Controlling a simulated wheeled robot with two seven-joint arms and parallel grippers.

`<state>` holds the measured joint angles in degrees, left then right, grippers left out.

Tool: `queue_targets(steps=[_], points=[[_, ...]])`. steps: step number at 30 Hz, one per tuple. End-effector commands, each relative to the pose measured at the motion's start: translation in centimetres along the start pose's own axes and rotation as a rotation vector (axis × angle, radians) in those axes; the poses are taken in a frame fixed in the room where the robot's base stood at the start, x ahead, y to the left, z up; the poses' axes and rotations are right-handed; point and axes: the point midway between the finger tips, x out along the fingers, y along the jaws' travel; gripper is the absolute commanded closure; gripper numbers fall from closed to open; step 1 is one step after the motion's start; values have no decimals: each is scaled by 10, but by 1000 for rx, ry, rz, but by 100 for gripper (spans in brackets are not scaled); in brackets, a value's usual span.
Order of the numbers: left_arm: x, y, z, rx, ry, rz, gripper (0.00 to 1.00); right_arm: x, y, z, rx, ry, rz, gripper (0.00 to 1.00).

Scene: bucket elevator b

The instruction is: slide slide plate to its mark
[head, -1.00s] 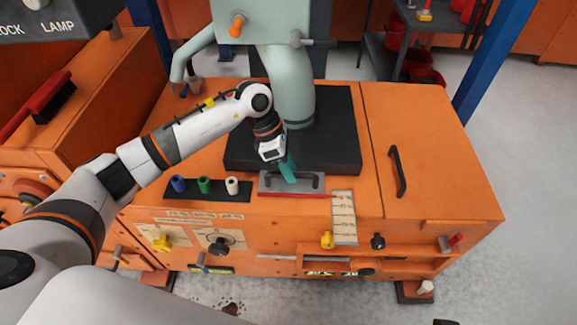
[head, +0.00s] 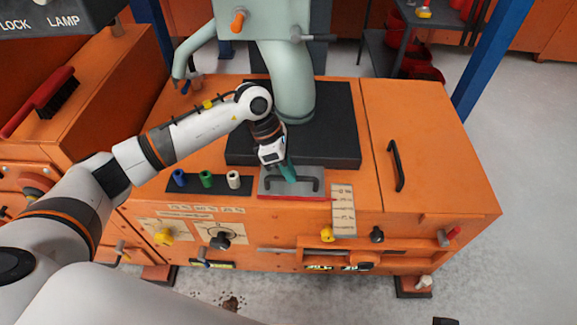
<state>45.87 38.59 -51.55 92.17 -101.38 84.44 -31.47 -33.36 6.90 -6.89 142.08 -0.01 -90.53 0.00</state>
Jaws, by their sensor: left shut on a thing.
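The slide plate (head: 310,173) is a flat grey plate with a black bar handle and a red front edge. It lies on the orange cabinet top, in front of the black base block. My left gripper (head: 288,174), with teal fingers, is shut on the plate's handle. The fingers hide part of the handle. A pale scale strip (head: 343,212) with printed lines and a small red mark stands just right of the plate. The plate's red front edge is about level with that red mark. My right gripper is not in view.
A dark rack with blue, green and white cylinders (head: 233,180) lies left of the plate. A black door handle (head: 396,166) is on the right panel. Yellow (head: 327,235) and black (head: 377,235) knobs sit on the front face. A green pipe (head: 287,75) rises behind.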

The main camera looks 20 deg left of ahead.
Motion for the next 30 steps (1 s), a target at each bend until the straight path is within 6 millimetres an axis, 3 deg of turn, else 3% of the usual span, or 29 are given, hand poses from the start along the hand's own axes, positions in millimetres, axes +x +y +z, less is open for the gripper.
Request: queue_targets(steps=[1, 2, 5, 17, 28, 30], points=[[-1, -1, 0, 0, 2, -4, 100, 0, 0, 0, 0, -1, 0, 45], [-1, -1, 0, 0, 2, -4, 82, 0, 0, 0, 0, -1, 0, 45], [-1, -1, 0, 0, 2, -4, 66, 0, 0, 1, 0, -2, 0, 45], [-10, -2, 0, 0, 1, -6, 65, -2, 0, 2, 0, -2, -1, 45], [-84, -2, 0, 0, 1, -9, 65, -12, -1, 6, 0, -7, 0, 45], [-96, -1, -1, 0, 2, -7, 65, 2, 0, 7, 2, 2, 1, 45]])
